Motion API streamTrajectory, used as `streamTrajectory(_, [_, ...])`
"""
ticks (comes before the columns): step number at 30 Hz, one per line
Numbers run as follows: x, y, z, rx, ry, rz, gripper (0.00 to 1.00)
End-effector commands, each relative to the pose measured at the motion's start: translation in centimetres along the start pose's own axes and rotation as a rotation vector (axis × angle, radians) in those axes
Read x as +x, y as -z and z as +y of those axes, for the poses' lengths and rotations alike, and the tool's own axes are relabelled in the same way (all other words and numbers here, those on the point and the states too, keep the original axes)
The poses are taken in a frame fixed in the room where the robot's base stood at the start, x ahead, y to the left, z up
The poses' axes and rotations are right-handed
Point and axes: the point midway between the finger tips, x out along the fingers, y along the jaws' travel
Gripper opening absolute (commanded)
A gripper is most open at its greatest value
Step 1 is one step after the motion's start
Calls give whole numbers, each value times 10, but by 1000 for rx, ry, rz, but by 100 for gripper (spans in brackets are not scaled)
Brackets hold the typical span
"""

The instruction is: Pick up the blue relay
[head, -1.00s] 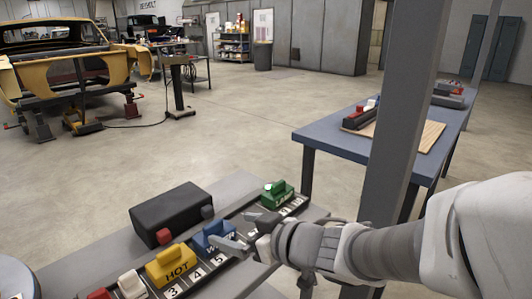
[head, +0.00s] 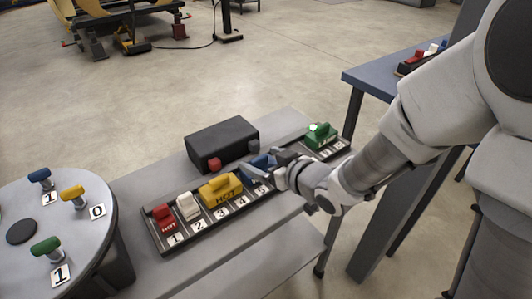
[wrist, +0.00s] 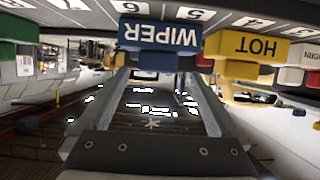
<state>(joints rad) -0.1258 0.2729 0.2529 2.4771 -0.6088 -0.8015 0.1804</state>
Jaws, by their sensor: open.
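The blue relay (head: 257,162), labelled WIPER, sits upright in the black numbered rail (head: 291,154) on the grey bench, between the yellow HOT relay (head: 220,188) and the green relay (head: 320,135). In the wrist view the blue relay (wrist: 160,36) appears upside down, just beyond the fingertips. My gripper (head: 264,164) is open at the blue relay and partly hides it in the head view. In the wrist view my gripper (wrist: 157,76) has its two fingers spread with nothing between them. Whether the fingers touch the relay I cannot tell.
A red relay (head: 163,216) and a white relay (head: 188,206) sit further left in the rail. A black box (head: 222,139) stands behind it. A round table (head: 60,215) with small coloured pieces is at left. A blue table (head: 375,80) and grey post are at right.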

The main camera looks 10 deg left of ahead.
Motion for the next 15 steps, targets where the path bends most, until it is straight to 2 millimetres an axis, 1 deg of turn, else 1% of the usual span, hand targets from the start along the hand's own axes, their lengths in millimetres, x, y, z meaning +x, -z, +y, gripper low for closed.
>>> streamTrajectory(5, [12, -3, 0, 0, 2, 1, 98])
streamTrajectory(9, [34, -9, 2, 1, 3, -1, 98])
streamTrajectory(12, [48, -8, 3, 1, 3, 1, 98])
streamTrajectory(15, [56, -8, 3, 1, 2, 0, 98])
